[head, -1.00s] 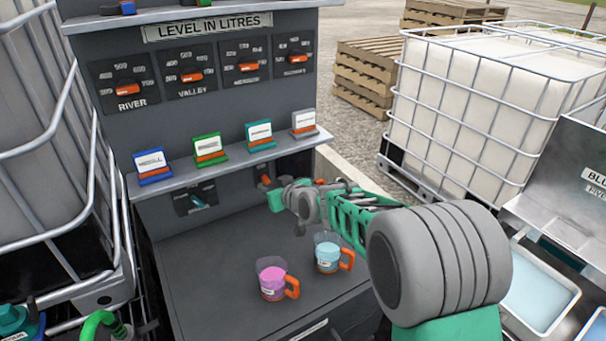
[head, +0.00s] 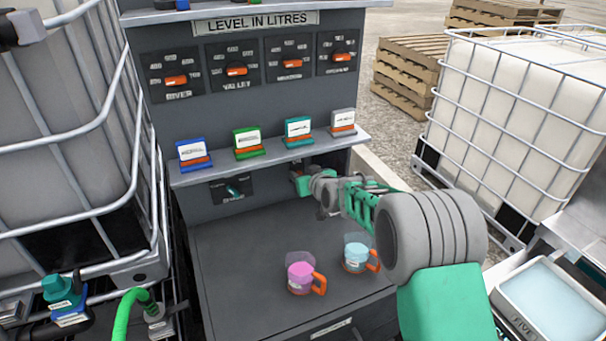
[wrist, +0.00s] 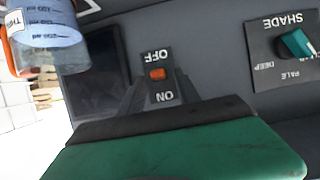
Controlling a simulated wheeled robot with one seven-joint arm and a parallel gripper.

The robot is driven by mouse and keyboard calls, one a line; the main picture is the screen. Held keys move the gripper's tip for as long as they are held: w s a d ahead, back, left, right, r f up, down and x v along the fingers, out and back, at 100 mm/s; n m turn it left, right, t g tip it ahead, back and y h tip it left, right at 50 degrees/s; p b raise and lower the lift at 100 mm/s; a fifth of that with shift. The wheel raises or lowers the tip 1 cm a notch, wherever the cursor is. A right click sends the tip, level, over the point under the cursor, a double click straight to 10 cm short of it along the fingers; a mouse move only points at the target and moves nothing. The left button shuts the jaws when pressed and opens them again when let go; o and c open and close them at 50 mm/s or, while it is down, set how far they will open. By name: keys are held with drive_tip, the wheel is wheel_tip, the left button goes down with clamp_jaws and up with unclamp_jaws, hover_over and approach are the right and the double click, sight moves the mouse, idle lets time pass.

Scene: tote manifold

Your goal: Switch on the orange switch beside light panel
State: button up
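The orange switch (wrist: 157,74) sits on a small dark plate between the words OFF and ON, seen upside down in the wrist view. A dark blank panel (wrist: 94,72), apparently the light panel, is beside it. My gripper (wrist: 158,86) reaches toward the plate. Its two grey fingers are apart, one on each side of the switch, with nothing held between them. I cannot tell whether they touch the plate. In the head view my gripper (head: 303,184) is under the shelf against the cabinet's back wall, and the switch is not clearly visible there.
A SHADE knob (wrist: 298,44) is beside the switch. Mugs with pink (head: 301,276) and blue liquid (head: 356,254) stand on the cabinet top, below my arm. The shelf (head: 270,157) with several label stands runs above my gripper. Caged tanks (head: 515,105) flank the cabinet.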

clamp_jaws()
idle(0.3)
drive_tip(key=shift+r+g+p, duration=0.3)
drive_tip(key=shift+r+p, duration=0.05)
drive_tip(key=shift+p, duration=0.1)
drive_tip(key=shift+w+g+h, duration=0.1)
drive_tip(key=shift+g+h, duration=0.3)
drive_tip(key=shift+g, duration=0.1)
drive_tip(key=shift+f, duration=0.1)
drive_tip(key=shift+o, duration=0.3)
unclamp_jaws()
